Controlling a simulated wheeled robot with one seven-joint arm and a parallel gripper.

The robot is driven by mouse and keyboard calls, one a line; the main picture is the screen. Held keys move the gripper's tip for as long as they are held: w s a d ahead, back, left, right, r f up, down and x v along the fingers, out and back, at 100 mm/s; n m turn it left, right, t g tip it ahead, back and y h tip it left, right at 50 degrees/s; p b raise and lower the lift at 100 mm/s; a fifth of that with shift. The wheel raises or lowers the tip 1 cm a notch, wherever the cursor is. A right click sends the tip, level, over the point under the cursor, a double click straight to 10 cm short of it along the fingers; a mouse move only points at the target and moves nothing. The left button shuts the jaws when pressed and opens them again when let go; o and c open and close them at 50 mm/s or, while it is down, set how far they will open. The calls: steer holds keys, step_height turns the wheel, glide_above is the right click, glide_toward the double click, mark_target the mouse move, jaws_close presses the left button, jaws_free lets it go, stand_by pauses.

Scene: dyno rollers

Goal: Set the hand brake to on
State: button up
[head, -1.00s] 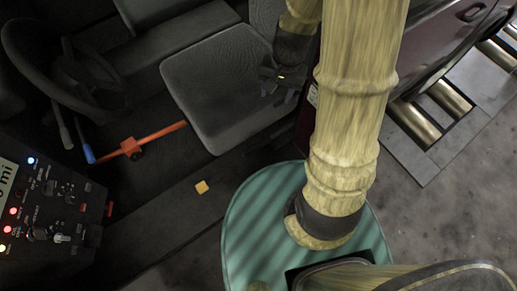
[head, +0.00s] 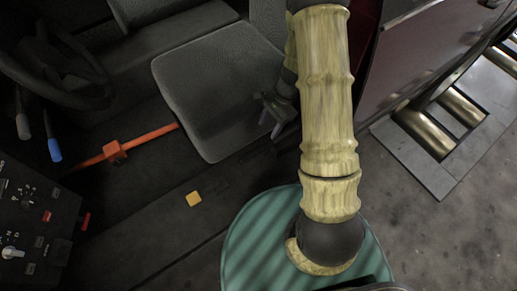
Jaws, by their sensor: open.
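No lever carries a readable hand brake label, so I cannot tell which one it is. Under the steering wheel stand a lever with a blue grip (head: 54,150) and one with a pale grey grip (head: 23,126). A small red lever (head: 86,221) sticks out from the right side of the control panel (head: 36,222). My gripper (head: 269,122) is dark, open and appears empty. It is over the right edge of the seat, far to the right of all these levers. My arm covers part of the view beside it.
An orange bar with a block (head: 115,151) crosses the footwell up to the seat (head: 212,85). The steering wheel (head: 60,70) is at upper left. The open door (head: 420,45) and metal rollers (head: 424,131) are at right.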

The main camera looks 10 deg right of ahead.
mark_target(258, 148)
steer(key=b+x, duration=0.3)
steer(key=x, duration=0.9)
steer(key=shift+b, duration=0.4)
jaws_close()
